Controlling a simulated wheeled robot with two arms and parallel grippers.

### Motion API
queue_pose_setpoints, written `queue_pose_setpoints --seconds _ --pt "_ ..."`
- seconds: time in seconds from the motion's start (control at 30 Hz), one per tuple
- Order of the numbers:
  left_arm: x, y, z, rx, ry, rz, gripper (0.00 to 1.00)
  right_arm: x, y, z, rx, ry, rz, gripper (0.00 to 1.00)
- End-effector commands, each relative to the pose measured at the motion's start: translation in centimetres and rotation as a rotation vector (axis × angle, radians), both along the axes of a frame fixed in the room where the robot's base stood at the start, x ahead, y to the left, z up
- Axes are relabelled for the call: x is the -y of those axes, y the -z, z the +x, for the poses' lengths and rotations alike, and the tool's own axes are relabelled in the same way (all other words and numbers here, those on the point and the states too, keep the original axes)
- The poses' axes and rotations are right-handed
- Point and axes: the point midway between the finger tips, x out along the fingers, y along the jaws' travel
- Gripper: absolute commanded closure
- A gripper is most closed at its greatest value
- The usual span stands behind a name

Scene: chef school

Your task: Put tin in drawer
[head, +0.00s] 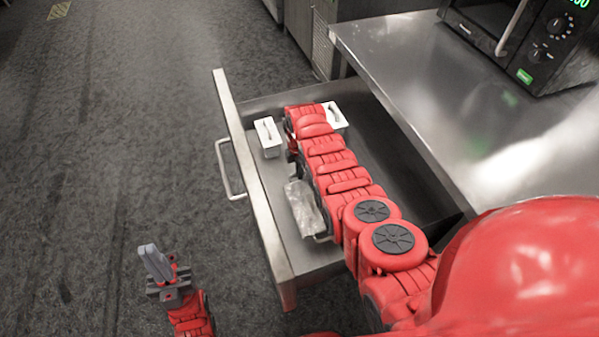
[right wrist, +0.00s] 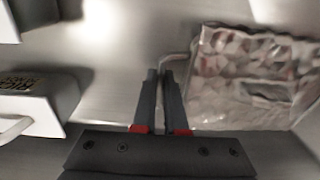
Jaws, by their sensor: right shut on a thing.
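A greyish, crumpled-looking metallic tin (head: 304,208) with thin wire handles is inside the open drawer (head: 255,185), toward its near end. It also shows in the right wrist view (right wrist: 250,80), at the right. My right gripper (right wrist: 161,72) is shut on the thin handle at the tin's end. In the head view my right arm hides much of the drawer, and my right gripper (head: 292,170) is small at the tin's far end. I cannot tell whether the tin touches the drawer floor. My left gripper (head: 152,258) is outside the drawer over the floor; its fingers look close together.
Two white boxes with handles, one at the left (head: 268,138) and one at the right (head: 334,117), stand in the drawer's far part. A steel counter (head: 440,100) with a microwave (head: 525,40) is at the right. The carpeted floor (head: 100,150) at the left is clear.

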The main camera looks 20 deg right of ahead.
Motion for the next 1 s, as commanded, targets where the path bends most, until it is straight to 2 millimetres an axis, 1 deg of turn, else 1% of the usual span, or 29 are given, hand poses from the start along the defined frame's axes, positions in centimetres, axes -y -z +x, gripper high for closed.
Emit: queue_pose_setpoints --seconds 0.13,0.17,0.3,0.33,0.57,0.67,0.73,0.87,1.0 --pt "0.0 0.4 0.0 0.000 0.000 0.000 1.00 0.0 0.4 0.0 0.000 0.000 0.000 1.00" --pt "0.0 0.3 0.0 0.000 0.000 0.000 1.00 0.0 0.3 0.0 0.000 0.000 0.000 0.87" --pt "0.0 0.2 0.0 0.000 0.000 0.000 1.00 0.0 0.2 0.0 0.000 0.000 0.000 0.62" --pt "0.0 0.2 0.0 0.000 0.000 0.000 1.00 0.0 0.2 0.0 0.000 0.000 0.000 0.60" --pt "0.0 0.2 0.0 0.000 0.000 0.000 1.00 0.0 0.2 0.0 0.000 0.000 0.000 0.60" --pt "0.0 -0.2 0.0 0.000 0.000 0.000 1.00 0.0 -0.3 0.0 0.000 0.000 0.000 0.60" --pt "0.0 -0.1 0.0 0.000 0.000 0.000 1.00 0.0 -0.5 0.1 0.002 0.000 0.000 0.60" --pt "0.0 -0.4 0.0 0.000 0.000 0.000 1.00 0.0 -1.7 0.2 0.003 0.000 0.000 0.60" --pt "0.0 -0.7 0.0 0.000 0.000 0.000 1.00 0.0 -3.6 0.2 0.005 0.000 -0.001 0.60"
